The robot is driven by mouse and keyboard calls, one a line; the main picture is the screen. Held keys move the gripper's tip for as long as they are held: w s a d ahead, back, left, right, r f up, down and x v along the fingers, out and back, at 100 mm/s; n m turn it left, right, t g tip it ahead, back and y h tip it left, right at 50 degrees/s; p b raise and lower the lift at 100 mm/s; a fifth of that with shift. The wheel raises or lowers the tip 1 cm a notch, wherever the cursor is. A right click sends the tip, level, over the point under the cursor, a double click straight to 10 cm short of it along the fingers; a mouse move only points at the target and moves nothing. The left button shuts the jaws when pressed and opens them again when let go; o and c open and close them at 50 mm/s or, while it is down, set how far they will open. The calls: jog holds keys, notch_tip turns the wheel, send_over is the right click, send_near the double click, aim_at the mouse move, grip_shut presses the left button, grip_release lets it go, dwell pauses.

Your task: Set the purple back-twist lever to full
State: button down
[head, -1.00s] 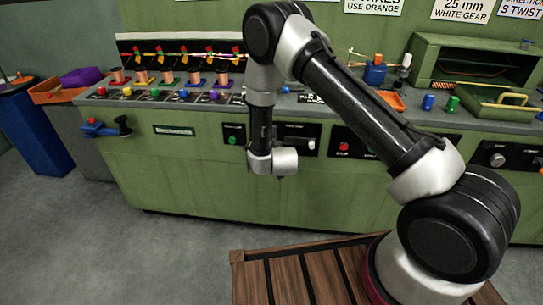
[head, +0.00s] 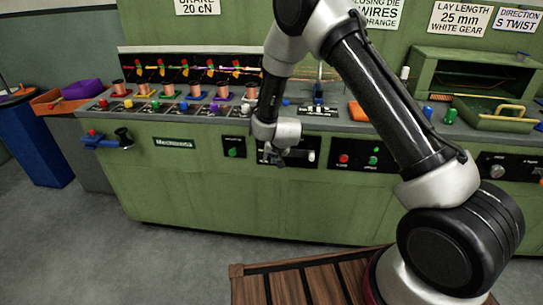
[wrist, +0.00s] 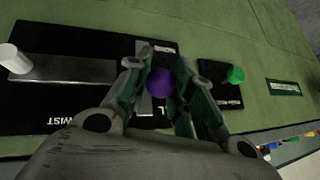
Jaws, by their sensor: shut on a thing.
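The purple back-twist lever shows as a round purple knob (wrist: 160,83) in the wrist view, on a black panel (wrist: 60,111) with a grey slot. My gripper (wrist: 163,90) is shut on this knob, with a finger on either side. White lettering ending in "LL" shows upside down beside the fingers; the rest of that word is hidden. The word "TWIST" is upside down further left on the panel. In the head view my gripper (head: 274,158) is at the panel on the green machine front, and the purple knob is hidden there.
A white knob (wrist: 20,60) sits at the other end of the panel in the wrist view. A green button (wrist: 236,75) is close on the other side. Red and green buttons (head: 358,160) are to the right in the head view. The floor in front is clear.

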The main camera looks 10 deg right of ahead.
jog(key=shift+w+r, duration=0.25)
jog(key=c, duration=1.6)
grip_release()
jog(key=shift+c, duration=0.2)
jog(key=o, duration=0.5)
jog(key=shift+f, duration=0.15)
jog(key=shift+c, duration=0.2)
jog(key=shift+s, duration=0.1)
jog(key=v, duration=1.2)
